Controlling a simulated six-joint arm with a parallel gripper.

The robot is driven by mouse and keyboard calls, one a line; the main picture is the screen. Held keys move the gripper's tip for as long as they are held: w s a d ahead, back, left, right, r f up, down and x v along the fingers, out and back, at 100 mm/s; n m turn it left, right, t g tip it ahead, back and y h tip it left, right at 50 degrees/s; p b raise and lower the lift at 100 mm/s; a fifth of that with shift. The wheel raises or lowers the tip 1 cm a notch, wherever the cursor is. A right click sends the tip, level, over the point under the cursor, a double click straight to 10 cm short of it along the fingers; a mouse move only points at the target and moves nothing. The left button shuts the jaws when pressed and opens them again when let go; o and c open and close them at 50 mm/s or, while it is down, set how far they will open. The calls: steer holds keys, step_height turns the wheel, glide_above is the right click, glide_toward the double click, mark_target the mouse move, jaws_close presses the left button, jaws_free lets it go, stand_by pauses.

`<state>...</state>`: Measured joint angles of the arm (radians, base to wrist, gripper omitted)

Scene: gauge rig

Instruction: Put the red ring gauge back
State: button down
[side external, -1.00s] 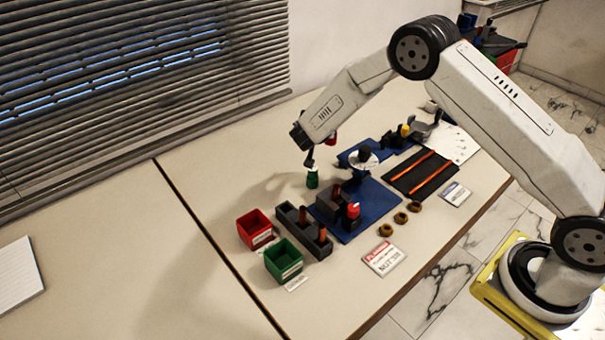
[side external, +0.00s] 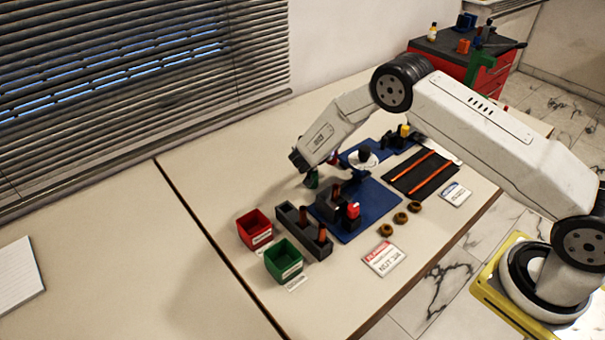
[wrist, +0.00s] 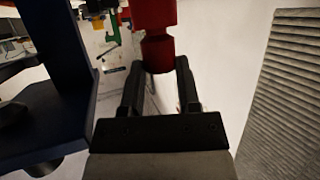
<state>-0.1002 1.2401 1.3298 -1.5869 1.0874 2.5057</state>
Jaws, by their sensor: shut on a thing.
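My gripper (wrist: 158,68) is shut on a red piece (wrist: 155,28) in the wrist view. The piece is round, with a narrower neck near the fingers; I take it for the red ring gauge, though no ring opening shows. In the side view a small patch of it (side external: 333,155) shows behind my wrist, low over the bench. Another red-topped piece (side external: 353,210) sits at the dark block on the blue mat (side external: 374,207).
A dark slotted rack (side external: 303,233) with orange-brown pegs stands near a red bin (side external: 254,229) and a green bin (side external: 283,262). A round-topped stand (side external: 362,158) is close right of my wrist. Brown rings (side external: 400,218) lie to the right.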

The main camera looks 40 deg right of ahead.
steer(key=shift+f, duration=0.5)
steer(key=shift+f, duration=0.15)
steer(key=shift+f, duration=1.95)
steer(key=shift+f, duration=0.1)
steer(key=shift+c, duration=1.6)
jaws_free()
